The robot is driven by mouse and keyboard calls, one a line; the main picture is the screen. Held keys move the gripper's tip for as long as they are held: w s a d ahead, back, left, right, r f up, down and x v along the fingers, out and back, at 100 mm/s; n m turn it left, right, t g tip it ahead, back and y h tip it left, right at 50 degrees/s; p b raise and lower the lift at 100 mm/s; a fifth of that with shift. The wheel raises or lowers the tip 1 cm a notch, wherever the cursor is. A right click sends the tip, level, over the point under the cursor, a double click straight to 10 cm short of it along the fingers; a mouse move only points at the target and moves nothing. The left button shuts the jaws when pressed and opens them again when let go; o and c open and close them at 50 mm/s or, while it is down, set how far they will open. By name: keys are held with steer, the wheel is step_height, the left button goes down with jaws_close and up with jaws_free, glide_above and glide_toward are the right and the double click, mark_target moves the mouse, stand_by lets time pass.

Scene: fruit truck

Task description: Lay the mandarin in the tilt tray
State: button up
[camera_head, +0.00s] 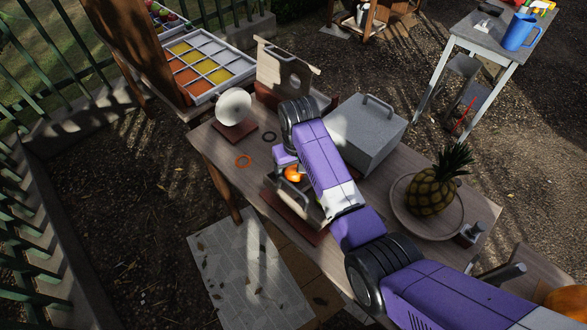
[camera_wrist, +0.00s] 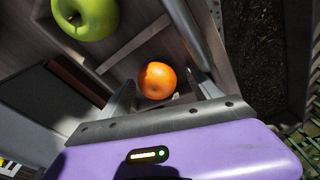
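The orange mandarin (camera_wrist: 157,80) lies in a shallow wooden tray with a raised divider (camera_wrist: 134,45). It also shows in the head view as a small orange patch (camera_head: 293,173) beside my purple arm. My gripper (camera_wrist: 162,88) is open, with one finger on each side of the mandarin and a gap to each. A green apple (camera_wrist: 86,16) sits beyond the divider. The tray I take to be the tilt tray shows its red-brown base (camera_head: 312,235) in the head view, largely hidden by my arm. I cannot tell whether the mandarin's tray is that one.
A grey metal box (camera_head: 366,135) stands right of my arm. A pineapple (camera_head: 432,192) sits on a round plate (camera_head: 400,207). The table's front-left strip is clear.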

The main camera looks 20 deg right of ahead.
mark_target(296, 175)
step_height(296, 175, up, 12)
steer(key=s+b, duration=0.1)
steer(key=shift+s, duration=0.25)
stand_by(0.5)
steer(key=shift+r, duration=0.1)
